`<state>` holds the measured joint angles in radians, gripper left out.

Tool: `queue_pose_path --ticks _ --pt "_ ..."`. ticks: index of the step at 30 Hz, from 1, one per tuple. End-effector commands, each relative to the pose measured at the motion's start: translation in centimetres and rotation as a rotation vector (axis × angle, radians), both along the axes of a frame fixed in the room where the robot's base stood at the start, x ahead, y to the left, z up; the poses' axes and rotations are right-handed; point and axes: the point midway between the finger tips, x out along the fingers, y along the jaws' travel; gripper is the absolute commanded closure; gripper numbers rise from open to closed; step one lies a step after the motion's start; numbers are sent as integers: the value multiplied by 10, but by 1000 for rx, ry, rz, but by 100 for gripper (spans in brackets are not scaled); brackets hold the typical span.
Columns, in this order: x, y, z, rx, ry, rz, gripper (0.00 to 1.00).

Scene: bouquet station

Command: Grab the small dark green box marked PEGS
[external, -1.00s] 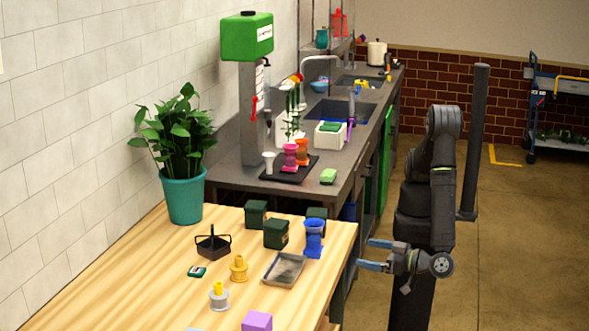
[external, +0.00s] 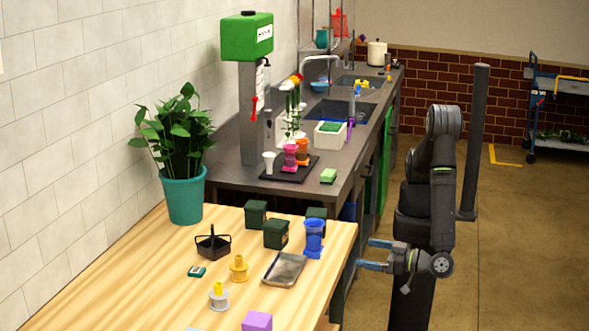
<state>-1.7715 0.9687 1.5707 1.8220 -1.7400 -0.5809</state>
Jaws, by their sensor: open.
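Three small dark green boxes stand at the far end of the wooden table: a left one (external: 256,214), a middle one (external: 276,234) and a right one (external: 316,213), partly hidden behind a blue cup-like object. Their markings are too small to read, so I cannot tell which says PEGS. My gripper (external: 370,254) is open and empty. It is at the right edge of the table, to the right of the boxes and apart from them.
The blue object (external: 313,240) stands between my gripper and the boxes. A grey metal tray (external: 270,281), a black caddy (external: 213,255), yellow (external: 239,268) and grey (external: 218,296) spool-like pieces and a purple block (external: 257,321) are nearer. A potted plant (external: 185,198) stands at the left.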

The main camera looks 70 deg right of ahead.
Motion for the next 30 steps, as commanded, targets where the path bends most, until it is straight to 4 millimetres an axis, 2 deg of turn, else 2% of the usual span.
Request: queue_pose_path --ticks 13,15,16,24,27,30 --pt "0 0 0 0 0 0 0" --pt "0 0 0 0 0 0 14" --pt "0 0 0 0 0 0 16" --pt "1 1 0 2 3 4 16" --pt "9 13 -1 24 31 36 16" --pt "24 42 -2 70 91 120 16"
